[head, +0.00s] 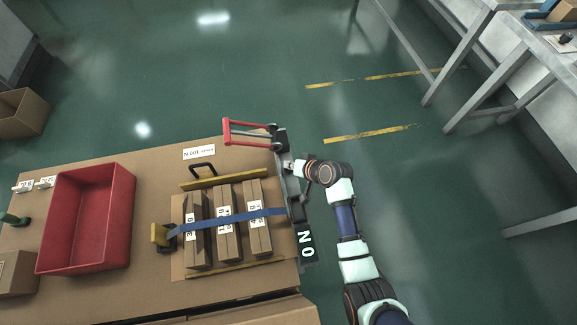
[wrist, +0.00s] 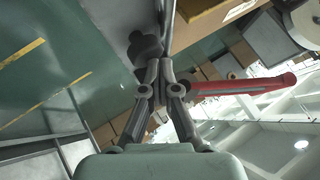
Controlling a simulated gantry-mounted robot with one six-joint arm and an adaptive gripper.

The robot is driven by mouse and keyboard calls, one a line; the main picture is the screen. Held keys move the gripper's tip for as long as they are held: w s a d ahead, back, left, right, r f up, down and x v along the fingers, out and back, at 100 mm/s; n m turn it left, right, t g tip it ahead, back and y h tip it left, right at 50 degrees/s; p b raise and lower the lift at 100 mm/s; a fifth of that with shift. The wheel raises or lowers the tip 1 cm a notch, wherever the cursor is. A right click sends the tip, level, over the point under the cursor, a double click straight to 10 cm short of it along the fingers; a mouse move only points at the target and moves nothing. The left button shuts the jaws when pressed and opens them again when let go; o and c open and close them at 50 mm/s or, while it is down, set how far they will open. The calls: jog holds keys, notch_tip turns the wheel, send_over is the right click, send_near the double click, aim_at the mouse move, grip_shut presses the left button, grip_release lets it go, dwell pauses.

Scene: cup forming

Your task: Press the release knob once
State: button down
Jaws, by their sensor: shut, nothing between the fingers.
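A dark grey knob (wrist: 145,45) sits on a grey metal bracket (wrist: 117,17) in the wrist view. My gripper (wrist: 163,68) is shut and empty, with its fingertips right at the knob. I cannot tell whether they touch it. In the head view my gripper (head: 293,167) points left at the upright bracket (head: 289,188) on the right edge of the table, and the knob is not clearly visible there. A red-handled lever (head: 250,142) extends left from the bracket's top. It also shows in the wrist view (wrist: 235,88).
A red bin (head: 128,200) stands left on the table (head: 150,285). Open floor lies behind and to the right.

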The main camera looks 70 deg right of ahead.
jog(key=shift+f, duration=0.2)
dwell(0.3)
jog(key=shift+a+r+p, duration=0.1)
jog(key=shift+r+p, duration=1.15)
jog(key=shift+p, duration=0.05)
notch_tip(320, 180, up, 5)
jog(key=p, duration=0.5)
dwell(0.4)
